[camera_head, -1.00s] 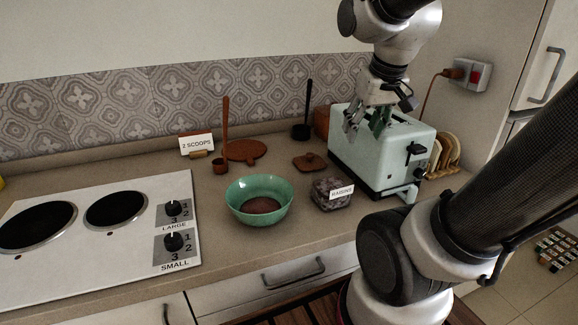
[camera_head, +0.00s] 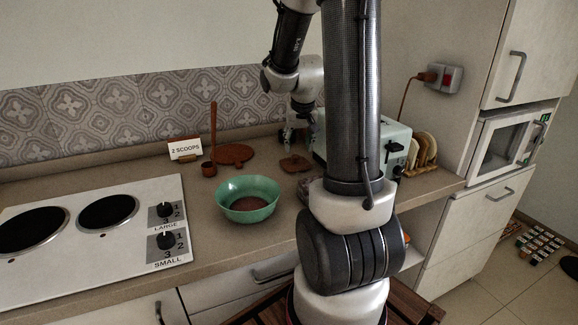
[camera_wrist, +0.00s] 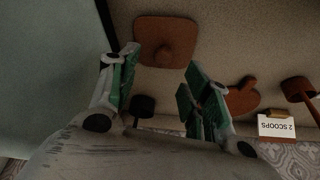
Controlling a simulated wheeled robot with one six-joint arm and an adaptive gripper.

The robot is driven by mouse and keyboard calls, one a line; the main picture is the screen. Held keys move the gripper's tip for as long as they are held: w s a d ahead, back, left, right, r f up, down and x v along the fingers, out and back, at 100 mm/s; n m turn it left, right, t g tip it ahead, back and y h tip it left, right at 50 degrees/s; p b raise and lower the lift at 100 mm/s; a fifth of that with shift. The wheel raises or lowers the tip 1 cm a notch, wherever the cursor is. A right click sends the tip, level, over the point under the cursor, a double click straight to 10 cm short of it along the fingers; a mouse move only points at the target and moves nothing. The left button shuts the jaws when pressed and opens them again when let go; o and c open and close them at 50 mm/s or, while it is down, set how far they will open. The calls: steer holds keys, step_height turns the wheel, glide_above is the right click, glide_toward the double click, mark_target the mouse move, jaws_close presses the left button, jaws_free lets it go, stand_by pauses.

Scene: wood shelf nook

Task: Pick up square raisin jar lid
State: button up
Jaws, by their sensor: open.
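The square raisin jar lid (camera_head: 296,163) is a brown square plate with a round knob, lying flat on the counter left of the toaster. In the wrist view the lid (camera_wrist: 150,30) is at the top centre, ahead of the fingertips and apart from them. My gripper (camera_head: 294,136) is open and empty, low over the counter just behind the lid in the head view. Its green-padded fingers (camera_wrist: 158,80) are spread in the wrist view. The raisin jar is hidden behind my arm in the head view.
A mint toaster (camera_head: 393,148) stands right of the lid, with a toast rack (camera_head: 424,152) beyond. A green bowl (camera_head: 247,212) stands front left. A dark scoop (camera_wrist: 142,106) lies behind.

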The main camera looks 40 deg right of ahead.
mark_target(296, 156)
steer(key=x, duration=0.6)
steer(key=shift+a, duration=0.2)
steer(key=shift+s, duration=0.1)
steer(key=c, duration=1)
steer(key=shift+c, duration=0.2)
